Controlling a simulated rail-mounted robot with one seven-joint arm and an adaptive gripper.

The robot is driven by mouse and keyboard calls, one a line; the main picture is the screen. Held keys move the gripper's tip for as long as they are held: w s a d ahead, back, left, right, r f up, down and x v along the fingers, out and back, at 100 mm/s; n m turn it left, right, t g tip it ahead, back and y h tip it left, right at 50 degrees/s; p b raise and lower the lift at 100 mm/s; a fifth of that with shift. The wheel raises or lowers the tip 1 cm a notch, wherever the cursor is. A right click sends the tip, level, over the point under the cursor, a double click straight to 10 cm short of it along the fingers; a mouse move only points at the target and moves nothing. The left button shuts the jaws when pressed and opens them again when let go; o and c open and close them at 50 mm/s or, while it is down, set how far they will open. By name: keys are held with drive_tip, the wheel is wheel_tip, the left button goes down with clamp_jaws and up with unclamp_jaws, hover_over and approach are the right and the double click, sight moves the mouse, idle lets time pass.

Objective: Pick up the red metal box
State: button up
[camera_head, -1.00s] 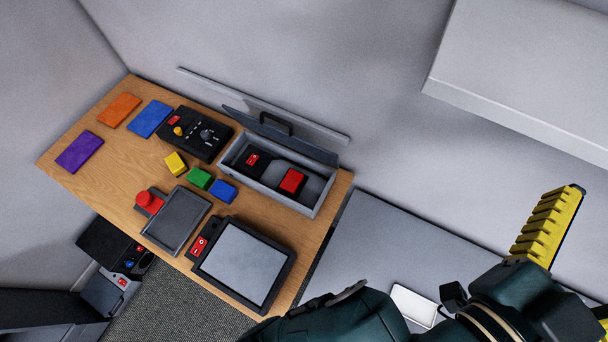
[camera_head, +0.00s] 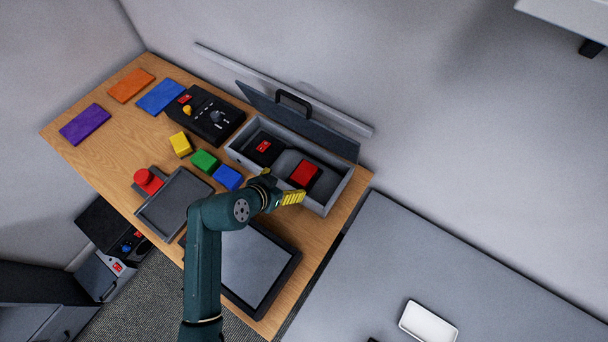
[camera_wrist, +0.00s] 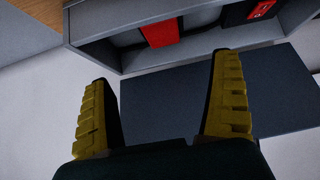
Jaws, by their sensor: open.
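The red metal box (camera_head: 304,173) lies in the right half of an open grey case on the wooden table. In the head view my gripper (camera_head: 292,198) is by the case's front wall, close to the red box. The grey case (camera_head: 335,196) has its lid (camera_head: 300,118) raised at the back.
A black device with a red label (camera_head: 264,148) sits in the case's left half. Yellow (camera_head: 181,144), green (camera_head: 204,161) and blue (camera_head: 227,177) blocks lie left of the case. A dark-framed panel (camera_head: 245,262) lies in front. A white tray (camera_head: 428,322) is at lower right.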

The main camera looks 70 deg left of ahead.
drive_tip(key=b, duration=0.1)
approach(303, 173)
drive_tip(key=x, duration=0.5)
drive_tip(key=shift+w+d+r, duration=0.15)
drive_tip(key=shift+w, duration=0.1)
drive_tip(key=x, duration=0.3)
drive_tip(key=b+x, duration=0.1)
drive_tip(key=x, duration=0.2)
drive_tip(key=shift+s, duration=0.3)
drive_tip(key=shift+c, duration=0.3)
drive_tip(key=c, duration=1.2)
drive_tip(key=shift+c, duration=0.5)
